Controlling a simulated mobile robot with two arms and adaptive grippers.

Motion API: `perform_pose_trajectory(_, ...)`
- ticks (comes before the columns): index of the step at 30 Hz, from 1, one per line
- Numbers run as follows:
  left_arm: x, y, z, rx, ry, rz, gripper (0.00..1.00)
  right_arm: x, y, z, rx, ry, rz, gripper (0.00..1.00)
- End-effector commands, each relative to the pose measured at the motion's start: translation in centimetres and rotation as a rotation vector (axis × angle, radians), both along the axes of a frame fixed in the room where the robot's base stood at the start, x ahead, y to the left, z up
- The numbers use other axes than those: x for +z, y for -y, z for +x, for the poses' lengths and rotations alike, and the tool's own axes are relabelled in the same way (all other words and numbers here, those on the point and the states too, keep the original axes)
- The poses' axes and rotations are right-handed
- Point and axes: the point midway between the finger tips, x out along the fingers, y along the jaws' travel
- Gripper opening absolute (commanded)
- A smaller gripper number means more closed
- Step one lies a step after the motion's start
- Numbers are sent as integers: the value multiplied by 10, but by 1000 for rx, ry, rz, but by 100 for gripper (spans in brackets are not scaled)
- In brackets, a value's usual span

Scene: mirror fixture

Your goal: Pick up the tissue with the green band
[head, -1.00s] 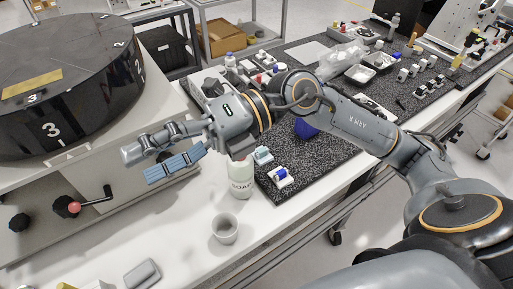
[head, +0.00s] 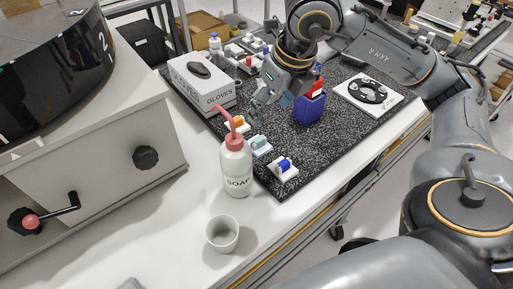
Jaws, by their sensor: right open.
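The tissue with the green band (head: 260,145) lies on the black speckled mat (head: 330,150) near its left edge. It sits in a row between the tissue with the blue band (head: 284,167) and the one with the orange band (head: 237,124). My right gripper (head: 272,102) is open above the mat, behind the green-banded tissue and apart from it in the picture. Its fingers point down, and nothing shows between them. My left gripper is not in view.
A soap bottle (head: 237,170) with a red spout stands just left of the tissues. A white cup (head: 222,234) stands in front. A gloves box (head: 203,82), a blue container (head: 309,107) and a white plate with a black disc (head: 368,92) surround the gripper.

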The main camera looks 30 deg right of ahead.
Motion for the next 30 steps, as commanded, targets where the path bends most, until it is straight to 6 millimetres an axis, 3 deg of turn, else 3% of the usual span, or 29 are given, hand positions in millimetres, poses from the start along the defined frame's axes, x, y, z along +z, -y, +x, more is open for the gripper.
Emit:
perform_pose_trajectory(9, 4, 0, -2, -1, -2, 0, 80, -57, -1, 17, 0, -7, 0, 66)
perform_pose_trajectory(30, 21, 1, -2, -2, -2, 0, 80, -123, -1, 41, 3, -1, 1, 66)
